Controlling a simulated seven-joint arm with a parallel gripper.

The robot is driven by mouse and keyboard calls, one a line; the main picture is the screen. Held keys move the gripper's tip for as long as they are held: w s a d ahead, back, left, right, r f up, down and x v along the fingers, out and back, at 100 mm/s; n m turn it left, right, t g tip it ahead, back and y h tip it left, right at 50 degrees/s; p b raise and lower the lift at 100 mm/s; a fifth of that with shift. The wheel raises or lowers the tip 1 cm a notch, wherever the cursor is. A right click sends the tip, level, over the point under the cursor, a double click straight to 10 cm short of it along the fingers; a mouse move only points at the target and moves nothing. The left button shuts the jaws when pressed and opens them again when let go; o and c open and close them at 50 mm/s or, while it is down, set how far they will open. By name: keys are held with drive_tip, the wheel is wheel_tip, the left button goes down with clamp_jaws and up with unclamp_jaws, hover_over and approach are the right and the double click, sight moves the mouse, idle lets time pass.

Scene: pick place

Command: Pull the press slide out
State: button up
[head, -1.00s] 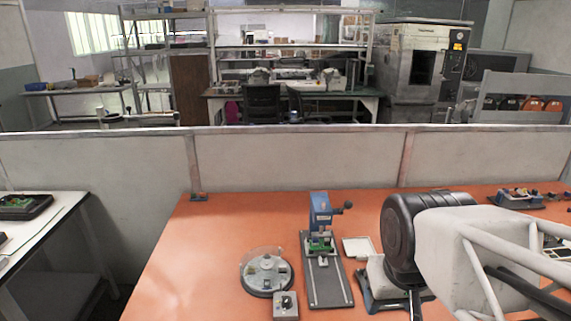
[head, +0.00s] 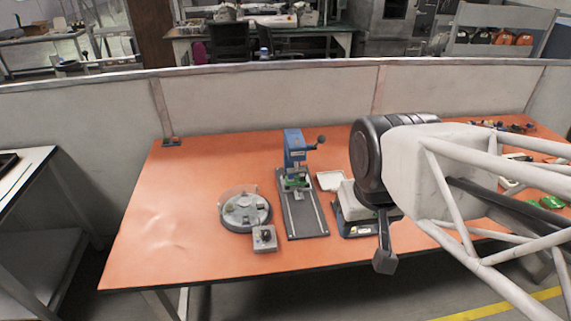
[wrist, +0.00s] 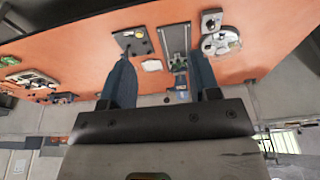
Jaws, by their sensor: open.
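The press (head: 295,150) stands on the orange table, with a blue column and a dark lever on its right side. Its grey base (head: 305,220) has two light rails running toward the table's front edge. The press slide with a green part on it (head: 294,182) sits at the foot of the column. My gripper (head: 385,262) hangs in front and to the right of the press, apart from it. In the wrist view, my gripper's two dark fingers (wrist: 162,80) are spread wide with nothing between them. The press also shows there, upside down, beyond the fingers, its rails (wrist: 176,40) near the right finger.
A round fixture (head: 245,212) and a small grey box with a knob (head: 264,238) stand left of the press. A white tray (head: 330,181) and a scale-like device (head: 356,228) stand to its right. The table's left part is clear. A low partition (head: 270,105) runs behind.

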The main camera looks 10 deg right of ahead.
idle(0.4)
drive_tip(key=shift+c, duration=0.6)
drive_tip(key=w+f+n+h, duration=0.1)
drive_tip(key=w+f+n, duration=0.15)
drive_tip(key=w, duration=0.85)
drive_tip(key=w+f+n, duration=0.1)
drive_tip(key=w+f, duration=0.2)
drive_tip(key=w, duration=0.9)
drive_tip(key=w+a+f+n, duration=0.1)
drive_tip(key=w+f, duration=0.8)
drive_tip(key=w, duration=0.1)
drive_tip(key=w+a+f+n+g, duration=0.1)
drive_tip(key=w+a+f+n, duration=0.1)
drive_tip(key=w+f, duration=0.7)
drive_tip(key=shift+w+h, duration=0.3)
drive_tip(key=shift+w, duration=0.15)
drive_tip(key=shift+f+n, duration=0.1)
drive_tip(key=shift+n, duration=0.15)
drive_tip(key=shift+x, duration=3.75)
